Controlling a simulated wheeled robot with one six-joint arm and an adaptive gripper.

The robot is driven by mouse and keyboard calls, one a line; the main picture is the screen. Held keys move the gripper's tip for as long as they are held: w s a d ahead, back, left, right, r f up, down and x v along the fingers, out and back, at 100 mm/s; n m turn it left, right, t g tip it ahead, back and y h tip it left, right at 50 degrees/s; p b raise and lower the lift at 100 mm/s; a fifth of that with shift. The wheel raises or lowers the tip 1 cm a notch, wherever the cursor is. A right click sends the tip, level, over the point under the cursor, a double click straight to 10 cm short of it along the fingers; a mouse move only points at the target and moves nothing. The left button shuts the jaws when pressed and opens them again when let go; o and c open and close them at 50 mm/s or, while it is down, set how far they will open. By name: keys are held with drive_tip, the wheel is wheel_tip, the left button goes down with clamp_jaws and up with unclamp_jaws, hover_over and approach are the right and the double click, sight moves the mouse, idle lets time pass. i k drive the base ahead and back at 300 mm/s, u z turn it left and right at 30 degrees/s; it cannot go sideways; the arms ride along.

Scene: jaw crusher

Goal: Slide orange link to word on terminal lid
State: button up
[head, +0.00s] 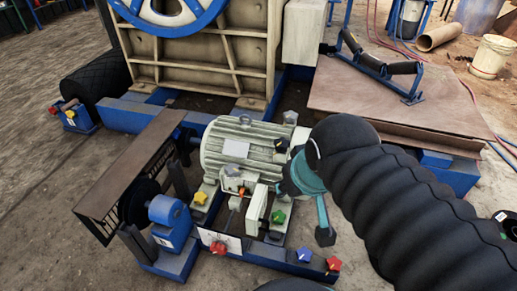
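The grey-green finned motor (238,150) stands in the middle of the head view. On its near side is an open terminal area with a small orange-red piece (241,192), perhaps the orange link; it is too small to be sure. A cream upright plate (257,206) stands just right of it, possibly the terminal lid; I can read no word on it. My gripper (308,205), with teal and dark parts, is right of the plate and looks apart from it. One teal finger with a dark tip points down; the other finger is not clear, so its opening cannot be judged.
Coloured star knobs surround the motor: yellow (200,198), green (278,216), red (218,248) and blue (304,254). A brown belt guard (130,170) stands left. The crusher body (200,60) rises behind. A sloping metal plate (390,105) lies behind my arm.

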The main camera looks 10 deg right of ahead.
sight(242, 190)
drive_tip(key=z, duration=1.15)
drive_tip(key=k, duration=0.95)
drive_tip(key=u, duration=1.8)
drive_tip(key=i, duration=0.5)
